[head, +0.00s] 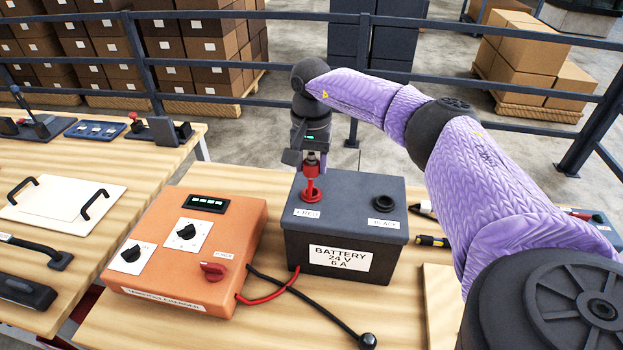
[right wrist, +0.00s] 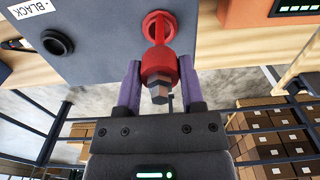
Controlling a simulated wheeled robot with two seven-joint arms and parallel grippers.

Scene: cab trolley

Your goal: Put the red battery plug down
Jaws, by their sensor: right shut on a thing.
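My right gripper (head: 310,152) is shut on the red battery plug (head: 311,171) and holds it upright over the dark grey battery (head: 383,235). The plug's narrow red stem points down at the red ring socket (head: 310,196) on the battery's top left. In the right wrist view the plug (right wrist: 157,68) sits between the purple fingers of the gripper (right wrist: 158,85), its stem reaching the red socket (right wrist: 158,24). I cannot tell how far the tip is inside. The black socket (head: 383,203) to the right is empty. My left gripper is not in view.
An orange charger (head: 190,262) with knobs stands left of the battery. A black-ended lead (head: 366,341) lies on the wood in front. Tools (head: 432,241) lie to the right. A dark railing (head: 280,92) runs behind the table.

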